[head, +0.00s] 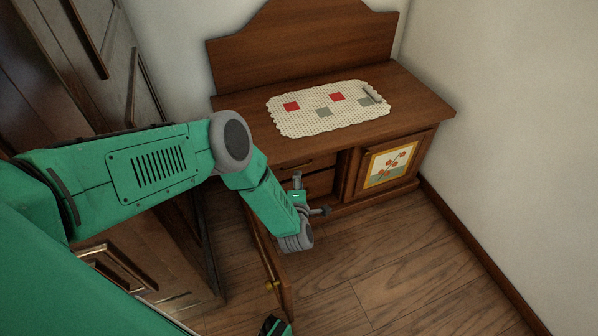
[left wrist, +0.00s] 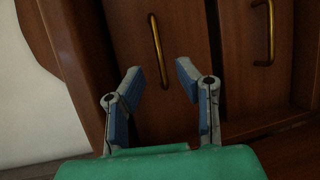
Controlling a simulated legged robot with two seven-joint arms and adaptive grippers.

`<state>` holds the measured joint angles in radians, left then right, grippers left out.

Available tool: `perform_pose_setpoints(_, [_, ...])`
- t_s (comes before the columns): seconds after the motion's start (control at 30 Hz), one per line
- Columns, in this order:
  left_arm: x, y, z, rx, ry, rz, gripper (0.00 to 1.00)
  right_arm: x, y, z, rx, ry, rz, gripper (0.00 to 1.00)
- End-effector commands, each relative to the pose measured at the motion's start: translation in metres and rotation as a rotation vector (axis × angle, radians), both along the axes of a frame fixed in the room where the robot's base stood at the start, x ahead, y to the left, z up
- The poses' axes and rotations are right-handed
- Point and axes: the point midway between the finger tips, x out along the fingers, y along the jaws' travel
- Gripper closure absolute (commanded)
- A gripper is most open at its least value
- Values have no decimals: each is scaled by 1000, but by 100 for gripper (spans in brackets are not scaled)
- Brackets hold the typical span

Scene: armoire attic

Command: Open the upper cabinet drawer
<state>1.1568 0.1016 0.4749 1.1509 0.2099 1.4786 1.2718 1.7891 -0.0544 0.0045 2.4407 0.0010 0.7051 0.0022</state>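The wooden cabinet (head: 425,100) stands against the wall, its left door (head: 272,262) swung open. The upper drawer (head: 318,162) and lower drawer (head: 320,184) sit behind that doorway and look shut. In the left wrist view the upper drawer's brass handle (left wrist: 156,52) runs upright in the picture, with the lower drawer's handle (left wrist: 263,32) to its right. My left gripper (head: 310,194) is in front of the drawers. In the left wrist view its fingers (left wrist: 160,72) are spread, one to each side of the upper handle's line, apparently empty; contact cannot be told.
A dotted mat (head: 300,122) with a small grey object (head: 370,97) lies on the cabinet top. The right door (head: 390,163), with a flower picture, is shut. A dark armoire (head: 140,100) stands at left. The wooden floor (head: 400,265) at right is clear.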

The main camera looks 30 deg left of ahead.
Motion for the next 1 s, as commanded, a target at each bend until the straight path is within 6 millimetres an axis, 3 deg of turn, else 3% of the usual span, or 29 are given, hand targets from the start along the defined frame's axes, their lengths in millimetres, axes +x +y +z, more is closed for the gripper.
perform_pose_setpoints(0.5, [61, 29, -14, 0, -3, 0, 71, 0, 0, -35, 0, 0, 0, 60])
perform_pose_setpoints(0.87, [65, 31, -13, 0, -1, 0, 71, 0, 0, -36, 0, 0, 0, 60])
perform_pose_setpoints(0.93, [65, 31, -13, 0, -1, 0, 95, 0, 0, -36, 0, 0, 0, 60])
perform_pose_setpoints(1.0, [65, 31, -13, 0, -1, 0, 100, 0, 0, -36, 0, 0, 0, 60])
